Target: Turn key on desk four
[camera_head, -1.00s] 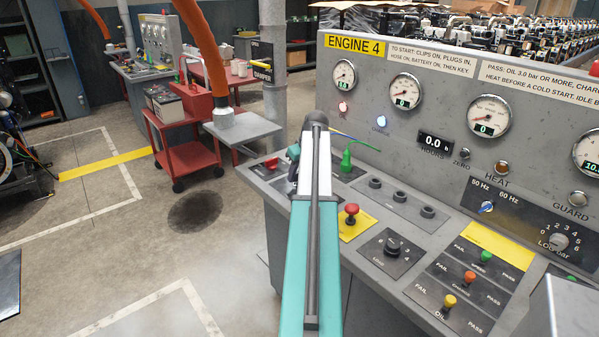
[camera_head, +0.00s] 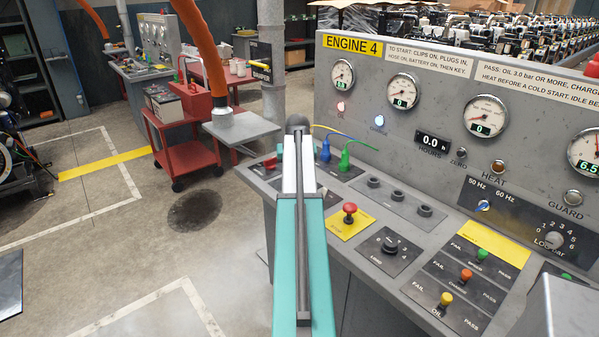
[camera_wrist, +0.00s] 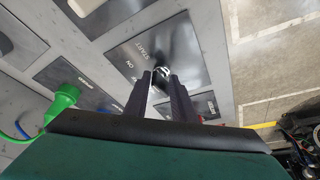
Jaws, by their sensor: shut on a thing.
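The Engine 4 desk (camera_head: 340,130) stands at the right in the head view, with a yellow "ENGINE 4" label (camera_head: 352,44). In the wrist view, a grey plate (camera_wrist: 130,50) marked ON and START carries the dark key switch with its key (camera_wrist: 164,68). My gripper (camera_wrist: 162,75) is shut on the key, its two dark fingers coming down on either side of it. The fingers partly cover the key, so its exact angle is unclear. In the head view my own arm hides the gripper and key.
A green plug (camera_head: 346,157) and a blue plug (camera_head: 325,152) stand beside my arm. A red mushroom button (camera_head: 350,208) and a rotary knob (camera_head: 390,244) are nearer. Open floor lies left.

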